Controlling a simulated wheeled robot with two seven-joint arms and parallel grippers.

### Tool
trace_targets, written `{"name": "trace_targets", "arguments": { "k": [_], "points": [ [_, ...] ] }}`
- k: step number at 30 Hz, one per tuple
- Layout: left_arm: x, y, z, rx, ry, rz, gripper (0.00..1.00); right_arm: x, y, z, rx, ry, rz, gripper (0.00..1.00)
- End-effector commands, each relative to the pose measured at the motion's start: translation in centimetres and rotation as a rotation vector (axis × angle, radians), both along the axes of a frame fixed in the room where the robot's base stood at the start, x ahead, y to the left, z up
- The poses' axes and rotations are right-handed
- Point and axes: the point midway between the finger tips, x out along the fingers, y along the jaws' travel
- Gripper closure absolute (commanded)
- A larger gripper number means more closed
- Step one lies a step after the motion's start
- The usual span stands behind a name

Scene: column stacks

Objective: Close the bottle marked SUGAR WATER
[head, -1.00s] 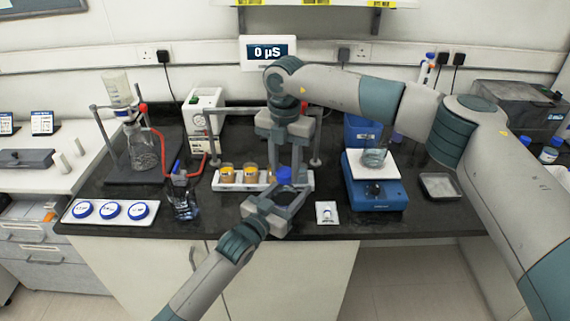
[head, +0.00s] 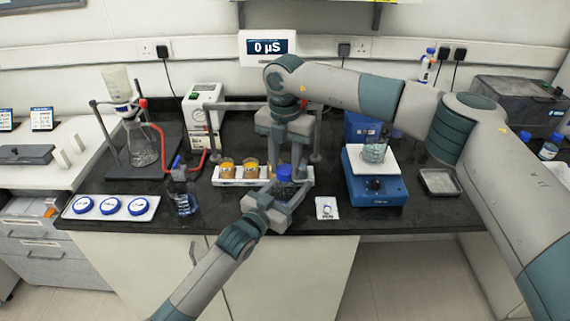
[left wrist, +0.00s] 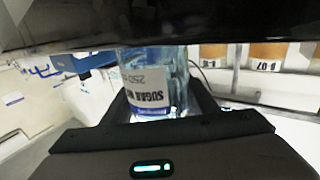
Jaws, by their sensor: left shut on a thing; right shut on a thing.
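The bottle marked SUGAR WATER (head: 285,189) stands upright near the front of the black bench, clear with a blue cap (head: 284,170) at its top. In the left wrist view its label (left wrist: 152,92) reads upside down. My left gripper (head: 284,203) is shut on the bottle's body from the front. My right gripper (head: 285,165) points down from above and is shut on the blue cap. Whether the cap is fully seated cannot be told. In the left wrist view a dark shape hides the bottle's top.
A white rack (head: 232,181) with amber bottles is close behind and left. A tray (head: 108,207) of blue-lidded dishes lies at left. A blue stirrer (head: 372,190) with a beaker (head: 375,153) stands at right. A small white card (head: 326,208) lies right of the bottle.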

Motion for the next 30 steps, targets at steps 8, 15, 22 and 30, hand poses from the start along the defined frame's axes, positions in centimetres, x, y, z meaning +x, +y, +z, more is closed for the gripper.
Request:
{"name": "trace_targets", "arguments": {
  "k": [8,15,22,30],
  "points": [
    [-0.01,0.02,-0.08,0.001,0.001,0.0,0.87,0.0,0.01,-0.5,0.0,0.0,0.0,0.87],
    [-0.01,0.02,-0.08,0.001,0.002,0.0,0.87,0.01,0.01,-0.89,0.0,0.0,0.0,0.87],
    [-0.01,0.02,-0.09,0.001,0.002,0.0,1.0,0.01,0.01,-0.92,0.0,-0.001,-0.038,0.87],
    [-0.01,0.02,-0.09,0.001,0.002,0.0,1.0,0.03,0.01,-0.91,0.0,-0.001,-0.361,0.87]
  ]
}}
